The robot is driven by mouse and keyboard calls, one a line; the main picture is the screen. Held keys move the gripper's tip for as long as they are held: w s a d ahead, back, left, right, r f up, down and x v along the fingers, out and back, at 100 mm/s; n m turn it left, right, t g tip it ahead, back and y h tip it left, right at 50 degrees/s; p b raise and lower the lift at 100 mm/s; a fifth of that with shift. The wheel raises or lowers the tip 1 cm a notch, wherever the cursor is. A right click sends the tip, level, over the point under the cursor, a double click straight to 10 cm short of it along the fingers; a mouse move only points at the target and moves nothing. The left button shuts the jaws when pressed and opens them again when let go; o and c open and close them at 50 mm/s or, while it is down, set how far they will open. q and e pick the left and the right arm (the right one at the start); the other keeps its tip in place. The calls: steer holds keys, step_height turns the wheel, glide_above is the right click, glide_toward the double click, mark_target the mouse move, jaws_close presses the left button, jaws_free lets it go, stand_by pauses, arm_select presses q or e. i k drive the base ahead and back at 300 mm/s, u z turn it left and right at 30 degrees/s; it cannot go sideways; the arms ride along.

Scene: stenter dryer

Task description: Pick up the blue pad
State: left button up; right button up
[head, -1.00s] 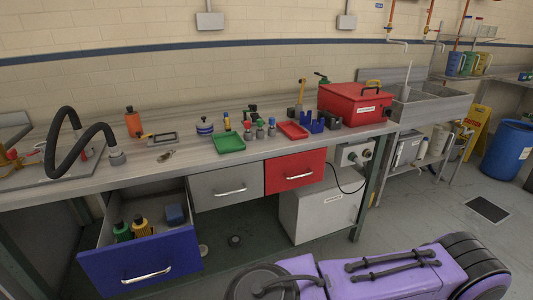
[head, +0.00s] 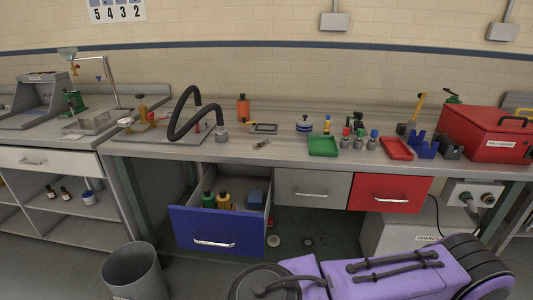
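A small blue block, which looks like the blue pad (head: 256,197), lies in the open blue-fronted drawer (head: 217,228) under the bench. It is at the drawer's right side, toward the back. The drawer front hides the lower part of the contents. Neither of my grippers shows in the head view.
The bench (head: 180,150) carries a black hose, a green tray (head: 323,146), a red tray (head: 396,149) and a red toolbox (head: 488,134). A grey bin (head: 133,272) stands on the floor left of the drawer. The grey drawer (head: 311,187) and red drawer (head: 389,192) are shut.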

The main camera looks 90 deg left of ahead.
mark_target(255, 201)
steer(key=u, duration=2.15)
